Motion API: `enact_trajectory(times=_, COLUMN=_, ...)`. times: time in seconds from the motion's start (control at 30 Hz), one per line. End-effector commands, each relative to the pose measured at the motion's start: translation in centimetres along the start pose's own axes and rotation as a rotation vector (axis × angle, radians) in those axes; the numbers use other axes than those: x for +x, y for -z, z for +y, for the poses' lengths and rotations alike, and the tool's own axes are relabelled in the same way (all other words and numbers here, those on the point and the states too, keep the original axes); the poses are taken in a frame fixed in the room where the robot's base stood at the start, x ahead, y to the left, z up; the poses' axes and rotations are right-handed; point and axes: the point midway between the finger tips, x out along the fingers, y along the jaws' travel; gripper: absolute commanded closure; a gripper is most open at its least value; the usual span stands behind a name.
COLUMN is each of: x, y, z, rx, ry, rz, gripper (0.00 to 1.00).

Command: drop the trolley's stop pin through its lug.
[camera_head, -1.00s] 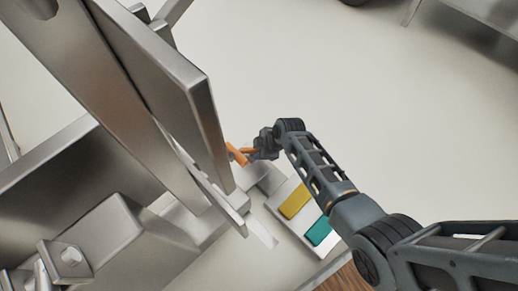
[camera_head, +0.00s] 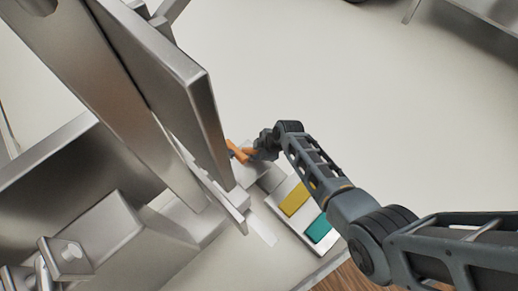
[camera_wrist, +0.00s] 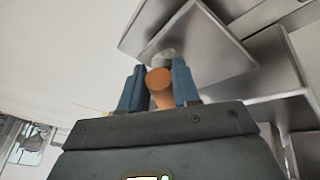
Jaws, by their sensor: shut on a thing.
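My gripper (camera_head: 256,151) is shut on an orange pin (camera_head: 239,152), beside the lower end of a big grey steel slab. In the wrist view the pin's round orange end (camera_wrist: 158,77) shows between the two blue-grey fingers (camera_wrist: 157,88). A small pale grey piece (camera_wrist: 165,56) shows just beyond it, partly hidden by the pin. I cannot tell whether that piece is the lug or whether the pin touches it. The pin's far end is hidden.
The steel slab (camera_head: 172,85) and other grey metal parts crowd the left. A white panel with a yellow block (camera_head: 294,198) and a teal block (camera_head: 318,229) lies below my gripper. The pale floor (camera_head: 350,80) is open at upper right.

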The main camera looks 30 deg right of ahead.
Motion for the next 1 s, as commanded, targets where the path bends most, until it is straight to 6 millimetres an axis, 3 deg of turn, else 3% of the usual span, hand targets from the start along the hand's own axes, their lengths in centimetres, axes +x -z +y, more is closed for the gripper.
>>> enact_trajectory(times=0.47, x=0.14, y=-0.02, z=0.02, rx=-0.001, ry=-0.001, rz=0.001, gripper=1.00)
enact_trajectory(times=0.5, x=0.14, y=-0.01, z=0.02, rx=-0.001, ry=-0.001, rz=0.001, gripper=0.66)
enact_trajectory(times=0.8, x=0.15, y=-0.03, z=0.00, rx=-0.001, ry=-0.001, rz=0.000, gripper=0.39)
enact_trajectory(times=1.0, x=0.16, y=-0.06, z=-0.04, rx=-0.001, ry=0.000, rz=0.000, gripper=0.39)
